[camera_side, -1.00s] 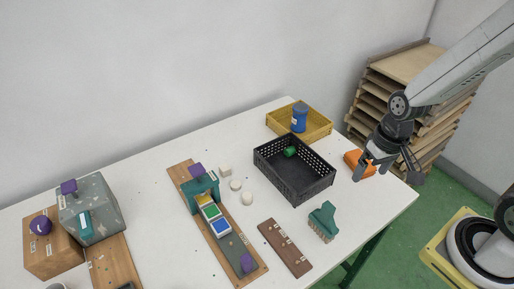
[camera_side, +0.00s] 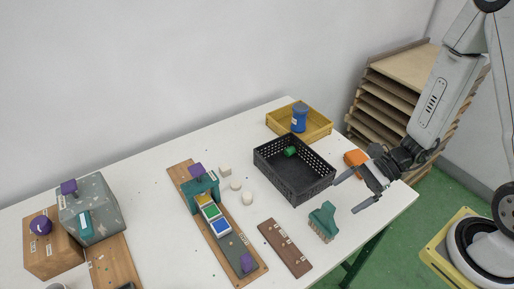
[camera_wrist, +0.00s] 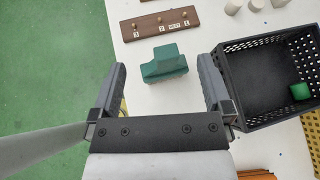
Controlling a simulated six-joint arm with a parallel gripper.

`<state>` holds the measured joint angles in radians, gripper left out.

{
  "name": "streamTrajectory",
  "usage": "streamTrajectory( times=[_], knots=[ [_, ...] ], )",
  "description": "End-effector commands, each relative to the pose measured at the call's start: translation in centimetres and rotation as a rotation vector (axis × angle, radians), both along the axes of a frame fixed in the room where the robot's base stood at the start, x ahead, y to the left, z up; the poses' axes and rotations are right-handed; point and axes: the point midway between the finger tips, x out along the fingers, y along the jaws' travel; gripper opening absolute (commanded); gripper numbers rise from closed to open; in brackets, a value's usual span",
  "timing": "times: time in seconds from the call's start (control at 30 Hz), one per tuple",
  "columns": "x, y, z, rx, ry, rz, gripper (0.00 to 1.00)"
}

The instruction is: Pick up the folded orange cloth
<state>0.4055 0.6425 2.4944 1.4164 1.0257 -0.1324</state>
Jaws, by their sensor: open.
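The folded orange cloth (camera_side: 355,157) lies on the white table near its right edge, right of the black basket. It is partly hidden behind my gripper in the side view. In the wrist view an orange patch of it (camera_wrist: 257,174) shows at the bottom edge. My gripper (camera_side: 347,196) is open with nothing between its fingers. Its fingers point left, away from the cloth, towards the teal brush. In the wrist view my gripper (camera_wrist: 162,66) straddles the space just below the teal brush.
The black basket (camera_side: 272,173) holds a green object (camera_side: 290,151). The teal brush (camera_side: 323,222) stands in front of the basket, near a brown labelled board (camera_side: 285,248). A yellow crate (camera_side: 316,127) with a blue jar (camera_side: 299,118) is behind. Wooden shelves (camera_side: 385,98) stand beyond the table.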

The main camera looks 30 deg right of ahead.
Motion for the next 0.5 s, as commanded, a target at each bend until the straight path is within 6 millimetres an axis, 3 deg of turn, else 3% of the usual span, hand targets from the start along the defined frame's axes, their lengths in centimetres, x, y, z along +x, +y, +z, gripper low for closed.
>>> streamTrajectory(
  times=[0.27, 0.5],
  knots=[
    [3.5, -3.0, -1.5, 0.175, 0.038, -0.432, 1.00],
    [5.4, -7.8, -3.7, 0.261, 0.030, -0.816, 1.00]
  ],
)
